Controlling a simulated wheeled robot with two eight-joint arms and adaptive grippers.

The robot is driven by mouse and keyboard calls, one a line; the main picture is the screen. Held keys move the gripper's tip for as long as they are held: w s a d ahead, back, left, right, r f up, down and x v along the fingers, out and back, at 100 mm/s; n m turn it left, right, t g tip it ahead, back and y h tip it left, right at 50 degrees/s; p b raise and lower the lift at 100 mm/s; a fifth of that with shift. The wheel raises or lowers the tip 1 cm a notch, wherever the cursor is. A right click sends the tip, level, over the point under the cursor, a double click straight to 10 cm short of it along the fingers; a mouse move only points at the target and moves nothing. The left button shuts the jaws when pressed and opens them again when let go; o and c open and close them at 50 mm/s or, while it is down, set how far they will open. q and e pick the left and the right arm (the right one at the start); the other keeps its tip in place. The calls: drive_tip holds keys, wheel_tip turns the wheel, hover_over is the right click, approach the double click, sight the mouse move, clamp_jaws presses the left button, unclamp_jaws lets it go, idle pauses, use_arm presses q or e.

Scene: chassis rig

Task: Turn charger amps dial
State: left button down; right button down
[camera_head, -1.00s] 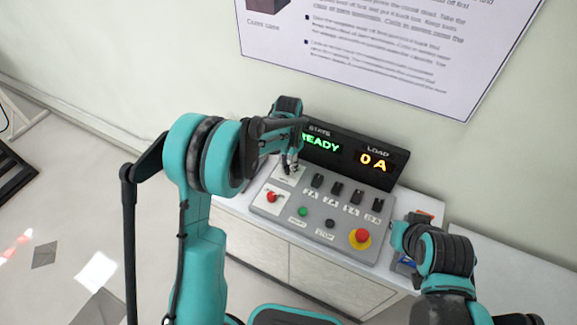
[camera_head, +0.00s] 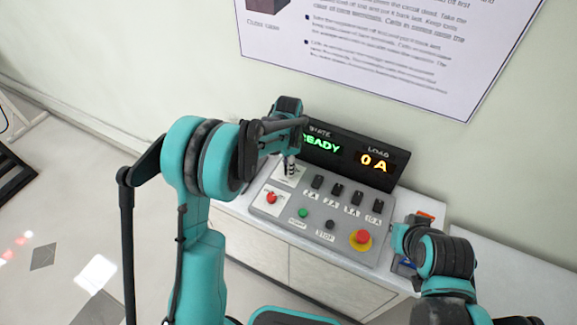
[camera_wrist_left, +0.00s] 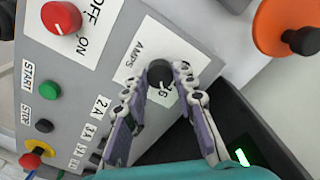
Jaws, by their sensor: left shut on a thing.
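The black amps dial (camera_wrist_left: 160,75) sits on a white plate marked AMPS on the charger panel (camera_head: 322,252), at its upper left in the head view. In the left wrist view my left gripper (camera_wrist_left: 158,68) has one fingertip on each side of the dial and is shut on it. In the head view the left gripper (camera_head: 289,168) points down at that plate, and its fingers hide the dial. The display (camera_head: 345,155) shows green READY, partly covered by my wrist, and an orange 0 A. My right gripper (camera_head: 402,240) is beside the panel's right end; its fingers are unclear.
A red knob (camera_head: 271,198), green START button (camera_head: 303,213), black STOP button (camera_head: 329,224), several black switches and a red emergency button (camera_head: 361,237) are close by on the panel. An orange round object (camera_wrist_left: 285,25) shows in the left wrist view.

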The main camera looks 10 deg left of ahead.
use_arm(q)
drive_tip(key=c, duration=1.2)
unclamp_jaws()
wheel_tip(320, 180, up, 12)
drive_tip(key=shift+s+r, duration=0.1)
drive_tip(key=s+a+r+n+t+b, duration=0.1)
drive_tip(key=s+a+r+n+t, duration=0.15)
drive_tip(key=s, duration=0.35)
drive_tip(key=s+a+r+n+t, duration=0.1)
drive_tip(key=s+r+n, duration=0.1)
drive_tip(key=s+n, duration=0.35)
drive_tip(key=s+a+f+n+t+b, duration=0.1)
drive_tip(key=s+f+n+t, duration=0.2)
drive_tip(key=s, duration=0.9)
drive_tip(key=shift+a+f+n+t, duration=0.2)
drive_tip(key=shift+f+n+t, duration=0.15)
drive_tip(key=shift+f+n, duration=0.2)
